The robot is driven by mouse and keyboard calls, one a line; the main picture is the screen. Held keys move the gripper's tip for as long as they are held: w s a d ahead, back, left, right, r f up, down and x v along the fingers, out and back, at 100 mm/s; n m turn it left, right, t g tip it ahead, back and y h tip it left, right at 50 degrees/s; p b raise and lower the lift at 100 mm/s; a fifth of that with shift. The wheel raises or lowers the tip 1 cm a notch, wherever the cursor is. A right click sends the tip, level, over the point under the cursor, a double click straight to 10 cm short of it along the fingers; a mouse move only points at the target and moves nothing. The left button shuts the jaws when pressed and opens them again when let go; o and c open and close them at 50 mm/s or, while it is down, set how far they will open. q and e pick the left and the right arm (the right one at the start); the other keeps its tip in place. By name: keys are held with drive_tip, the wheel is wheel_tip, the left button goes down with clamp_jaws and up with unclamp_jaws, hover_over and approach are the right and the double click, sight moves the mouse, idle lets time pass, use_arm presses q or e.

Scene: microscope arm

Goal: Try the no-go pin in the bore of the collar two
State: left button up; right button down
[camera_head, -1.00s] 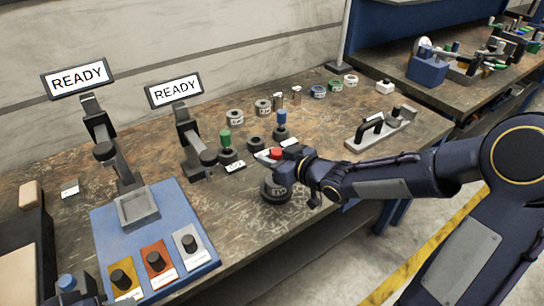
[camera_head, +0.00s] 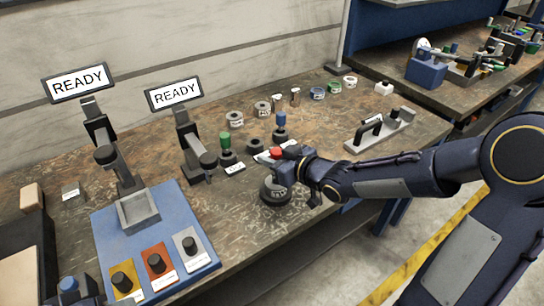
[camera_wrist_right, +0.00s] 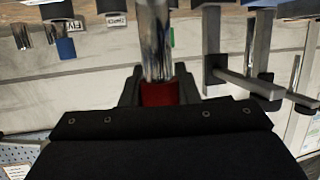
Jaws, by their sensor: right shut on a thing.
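My right gripper (camera_head: 284,166) is shut on a red-handled pin (camera_head: 276,153) above the front middle of the bench. In the right wrist view the red handle (camera_wrist_right: 160,93) sits between the fingers, and a shiny metal shaft (camera_wrist_right: 155,38) extends from it. A dark round stand (camera_head: 273,190) with white lettering is just below this gripper and partly hidden by it. I cannot tell whether the pin touches it. Grey collars stand farther back, one here (camera_head: 235,118) and one here (camera_head: 262,108); their labels are too small to read. A dark blue part at the lower left may be my left gripper (camera_head: 72,287); its jaws are unclear.
Green-handled (camera_head: 225,140) and blue-handled (camera_head: 281,121) pins stand close to my right gripper. Two READY screens (camera_head: 78,82) (camera_head: 174,95) rise on posts at left. A blue board (camera_head: 105,225) carries a grey tray and knobs. A toggle clamp fixture (camera_head: 380,131) stands at right.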

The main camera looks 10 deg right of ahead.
wheel_tip(320, 180, up, 5)
drive_tip(key=p, duration=0.4)
drive_tip(key=shift+r, duration=0.1)
idle(0.3)
